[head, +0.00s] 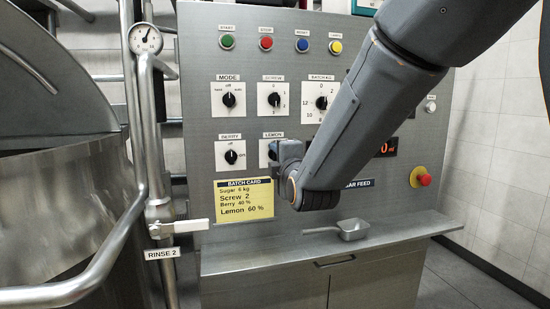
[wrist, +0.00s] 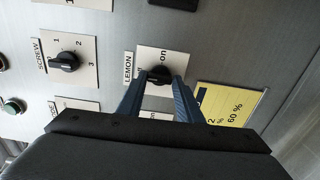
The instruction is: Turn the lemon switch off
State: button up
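The lemon switch (wrist: 160,76) is a black rotary knob on a white square plate, beneath a LEMON label. In the wrist view "on" is printed beside it, and another marking is partly covered by a finger. Its pointer direction is not clear. My gripper (wrist: 161,79) has its two blue-grey fingers apart, one on each side of the knob; I cannot tell whether they touch it. In the head view my gripper (head: 283,160) and wrist cover much of the lemon plate (head: 265,147).
A yellow batch card (head: 243,198) hangs below the lemon and berry (head: 231,156) switches. The screw knob (wrist: 63,62) is close by. A red emergency button (head: 424,180), a small metal scoop (head: 352,229) on the ledge and the rinse valve handle (head: 183,227) stand around.

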jog(key=o, duration=0.3)
jog(key=b+v, duration=0.1)
jog(key=v, duration=0.6)
jog(key=shift+s, duration=0.4)
jog(key=shift+d, duration=0.1)
